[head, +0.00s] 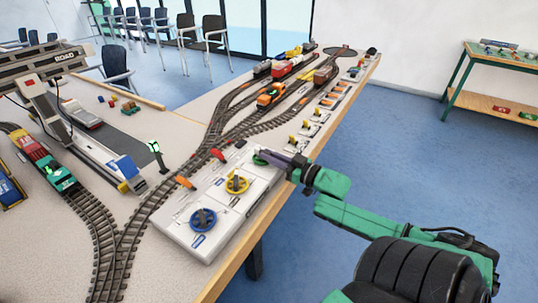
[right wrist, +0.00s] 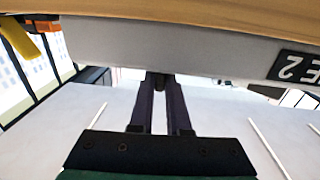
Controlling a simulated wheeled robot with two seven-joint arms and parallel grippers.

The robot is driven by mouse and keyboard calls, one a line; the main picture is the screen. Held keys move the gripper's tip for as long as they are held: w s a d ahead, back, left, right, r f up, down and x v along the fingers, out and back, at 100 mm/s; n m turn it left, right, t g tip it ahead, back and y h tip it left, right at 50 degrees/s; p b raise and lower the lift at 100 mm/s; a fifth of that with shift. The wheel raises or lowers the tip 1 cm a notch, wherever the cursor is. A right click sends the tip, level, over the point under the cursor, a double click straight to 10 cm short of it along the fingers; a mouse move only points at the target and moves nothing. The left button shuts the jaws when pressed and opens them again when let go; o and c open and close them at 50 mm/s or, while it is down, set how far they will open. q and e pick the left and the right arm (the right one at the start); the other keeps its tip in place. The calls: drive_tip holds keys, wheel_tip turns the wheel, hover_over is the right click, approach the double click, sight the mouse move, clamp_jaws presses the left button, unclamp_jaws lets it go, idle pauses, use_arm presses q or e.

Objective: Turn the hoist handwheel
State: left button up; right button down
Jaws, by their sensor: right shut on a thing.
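A pale control panel (head: 178,222) on the table edge carries a blue handwheel (head: 203,220), a yellow handwheel (head: 237,184) and, farthest along, a green handwheel (head: 259,160). I cannot read which one is labelled hoist. My right gripper (head: 264,153) is at the green handwheel and partly covers it. In the right wrist view, its two dark fingers (right wrist: 160,84) are closed on a small dark part at their tips, in front of the pale panel side. The wheel's rim is out of that view. My left gripper is not in view.
A grey gantry crane (head: 47,105) marked ROAD stands over the left of the table. Train tracks with an orange locomotive (head: 271,95) and wagons run past the panel. Small lever boxes (head: 308,129) line the table edge beyond it. Open blue floor lies right.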

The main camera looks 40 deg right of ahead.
drive_tip(key=shift+d+n+g+y, duration=0.2)
drive_tip(key=shift+n+g+y, duration=0.2)
drive_tip(key=shift+n+y, duration=0.6)
drive_tip(key=shift+y, duration=0.4)
drive_tip(key=c, duration=0.9)
unclamp_jaws()
drive_tip(key=shift+w, duration=0.1)
drive_tip(key=shift+w+f, duration=0.1)
drive_tip(key=shift+s+d+p, duration=0.1)
drive_tip(key=shift+s+p, duration=0.2)
drive_tip(key=shift+s, duration=0.05)
drive_tip(key=p+v, duration=0.3)
drive_tip(key=v, duration=1)
drive_tip(key=shift+s+d, duration=0.15)
drive_tip(key=shift+s, duration=0.25)
